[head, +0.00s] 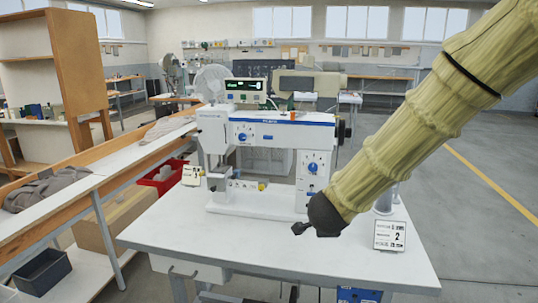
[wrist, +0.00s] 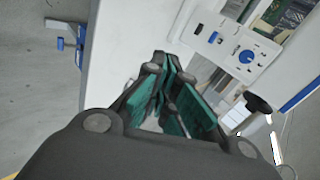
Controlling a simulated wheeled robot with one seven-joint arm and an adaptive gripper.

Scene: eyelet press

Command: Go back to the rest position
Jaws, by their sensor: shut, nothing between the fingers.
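My gripper (head: 301,229) is at the end of my sleeved arm, above the front right part of the white table (head: 255,243). In the wrist view my gripper (wrist: 168,98) shows its dark fingers with teal pads. It is shut, with nothing held. The white press machine (head: 270,130) stands on the table behind the gripper. In the wrist view the machine (wrist: 228,48), with its blue knob, is at the upper right, apart from the fingers.
A sign card (head: 389,235) stands at the table's right end, beside a grey post. A long bench (head: 100,170) with cloth on it runs along the left, with a red bin (head: 163,178) by it. Open floor (head: 470,215) lies to the right.

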